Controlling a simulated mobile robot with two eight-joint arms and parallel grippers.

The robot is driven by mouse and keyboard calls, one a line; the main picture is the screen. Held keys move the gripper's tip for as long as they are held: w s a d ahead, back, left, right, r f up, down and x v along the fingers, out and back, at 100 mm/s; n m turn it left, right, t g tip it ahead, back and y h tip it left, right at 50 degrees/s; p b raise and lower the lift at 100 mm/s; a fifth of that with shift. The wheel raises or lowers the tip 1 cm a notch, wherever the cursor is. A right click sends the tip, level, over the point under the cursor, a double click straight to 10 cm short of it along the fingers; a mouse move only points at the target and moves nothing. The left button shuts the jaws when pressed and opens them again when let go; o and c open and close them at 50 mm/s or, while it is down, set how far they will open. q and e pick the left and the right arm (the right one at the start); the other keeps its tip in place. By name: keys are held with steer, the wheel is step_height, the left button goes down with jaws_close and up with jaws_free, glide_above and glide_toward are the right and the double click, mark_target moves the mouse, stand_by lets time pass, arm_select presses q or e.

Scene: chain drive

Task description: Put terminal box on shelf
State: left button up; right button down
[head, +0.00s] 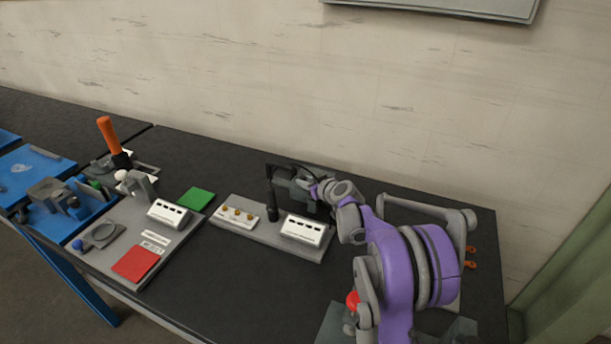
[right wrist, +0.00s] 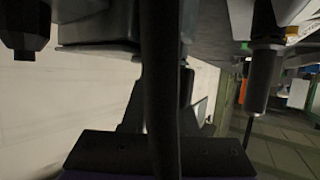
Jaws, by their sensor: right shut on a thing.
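A dark grey box (head: 284,187), which I take for the terminal box, is at the back of a grey board (head: 263,236) on the black table. A black cable with a thick plug end (head: 272,211) hangs at its left. My right gripper (head: 313,190) is at the box's right side and appears shut on it; its fingertips are partly hidden. In the right wrist view a grey-green body (right wrist: 105,25) shows up close, with a black bar in front of it. My left gripper is out of view. I cannot clearly identify a shelf; a grey panel (head: 440,6) is cut off on the wall above.
At left are a second board with a red square (head: 135,263), a green square (head: 197,199) and an orange-handled tool (head: 110,135). Bare table lies in front of the grey board.

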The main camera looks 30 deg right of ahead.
mark_target(306, 191)
steer(key=shift+f, duration=1.95)
steer(key=c, duration=1.1)
jaws_free()
steer(key=shift+f, duration=0.1)
steer(key=o, duration=0.4)
